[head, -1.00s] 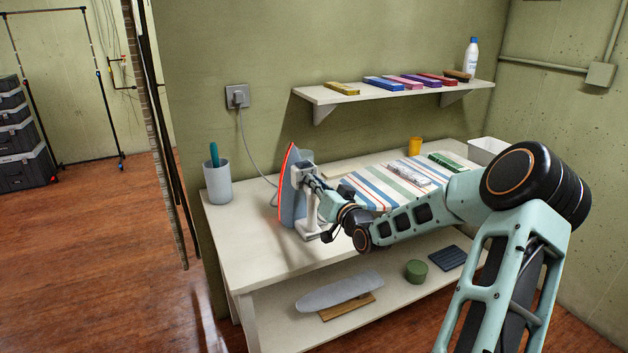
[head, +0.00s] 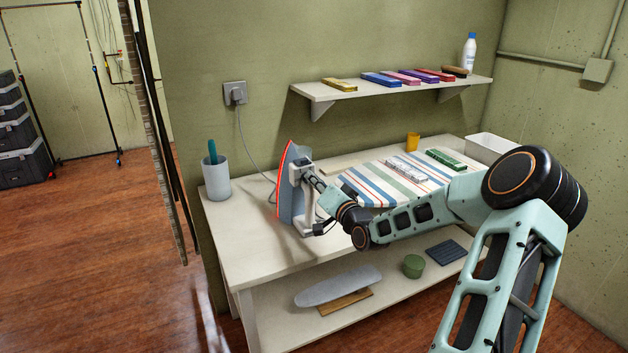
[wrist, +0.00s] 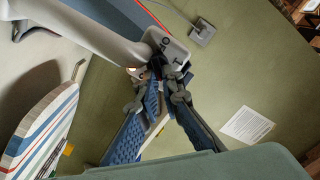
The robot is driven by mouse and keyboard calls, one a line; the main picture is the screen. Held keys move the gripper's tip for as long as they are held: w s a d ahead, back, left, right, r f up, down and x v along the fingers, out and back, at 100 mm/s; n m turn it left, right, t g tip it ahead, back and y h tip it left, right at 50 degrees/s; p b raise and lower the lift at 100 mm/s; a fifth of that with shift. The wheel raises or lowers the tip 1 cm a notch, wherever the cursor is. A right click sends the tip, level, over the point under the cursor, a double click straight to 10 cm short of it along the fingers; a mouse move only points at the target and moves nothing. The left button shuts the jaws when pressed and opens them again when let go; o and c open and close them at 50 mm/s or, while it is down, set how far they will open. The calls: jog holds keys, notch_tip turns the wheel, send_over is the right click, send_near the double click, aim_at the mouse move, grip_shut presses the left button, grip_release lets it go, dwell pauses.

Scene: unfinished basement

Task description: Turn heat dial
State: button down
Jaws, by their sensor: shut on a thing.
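The iron (head: 289,201) stands upright on its heel near the left part of the white table, with its red-edged soleplate facing left. Its grey and white body (wrist: 88,30) fills the upper left of the wrist view. My gripper (head: 308,175) reaches in from the right at the upper part of the iron. In the wrist view my gripper's blue-padded fingers (wrist: 165,75) come together at the marked end of the iron's body. They are shut on the heat dial, which is mostly hidden between the fingertips.
A striped ironing board (head: 375,183) lies right of the iron. A cup (head: 216,180) stands at the table's left end. The iron's cord runs to a wall outlet (head: 235,93). A wall shelf (head: 400,88) holds several coloured boxes and a white bottle (head: 469,53).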

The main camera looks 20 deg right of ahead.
jog(key=c, duration=2.1)
grip_release()
jog(key=shift+s, duration=0.1)
jog(key=s, duration=1.2)
jog(key=shift+d, duration=0.25)
